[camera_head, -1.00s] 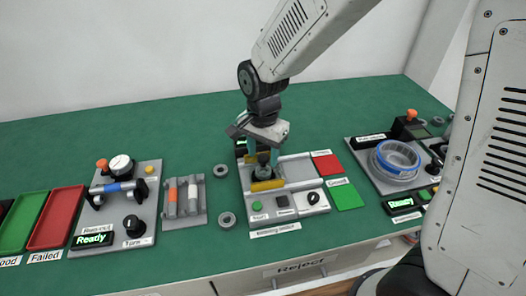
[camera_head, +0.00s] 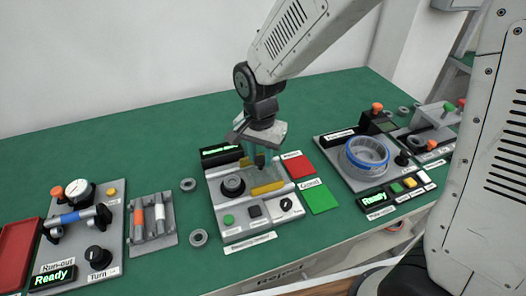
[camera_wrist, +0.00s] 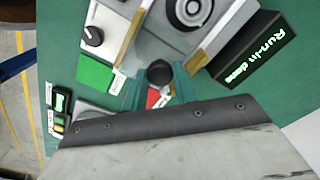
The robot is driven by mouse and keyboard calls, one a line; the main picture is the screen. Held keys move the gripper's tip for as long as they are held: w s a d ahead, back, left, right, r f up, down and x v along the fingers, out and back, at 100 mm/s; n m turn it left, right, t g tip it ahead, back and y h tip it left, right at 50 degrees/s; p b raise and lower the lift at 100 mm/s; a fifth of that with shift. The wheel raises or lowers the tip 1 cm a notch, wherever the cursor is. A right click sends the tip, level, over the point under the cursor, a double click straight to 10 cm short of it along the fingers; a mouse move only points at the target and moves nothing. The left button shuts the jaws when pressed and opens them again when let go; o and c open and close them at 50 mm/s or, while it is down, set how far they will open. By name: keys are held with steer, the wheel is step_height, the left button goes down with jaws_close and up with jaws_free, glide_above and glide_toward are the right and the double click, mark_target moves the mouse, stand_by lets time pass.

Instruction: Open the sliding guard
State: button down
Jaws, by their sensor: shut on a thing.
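The run-in station (camera_head: 229,232) is a grey plate in the middle of the green table. Its sliding guard shows by its yellow edge strips (camera_head: 267,188), which also show in the wrist view (camera_wrist: 218,38). The panel between them is hard to make out. My gripper (camera_head: 259,162) is shut on the guard's black knob (camera_wrist: 160,73), with teal fingers on either side. A dark round hub motor (camera_head: 233,186) sits uncovered in the station, left of the guard; it also shows in the wrist view (camera_wrist: 192,10).
The station's display (camera_wrist: 252,48) reads "Run-in done". Red (camera_head: 297,166) and green (camera_head: 320,197) pads lie to its right. A station with a blue-ringed part (camera_head: 367,154) stands farther right. A tray of cylinders (camera_head: 152,218) and the run-out station (camera_head: 82,235) stand left.

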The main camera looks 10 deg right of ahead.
mark_target(263, 158)
steer(key=shift+w+d, duration=0.1)
steer(key=shift+d, duration=0.2)
steer(key=c, duration=1.1)
jaws_free()
steer(key=shift+r, duration=0.1)
step_height(263, 158, up, 8)
steer(key=shift+f, duration=0.15)
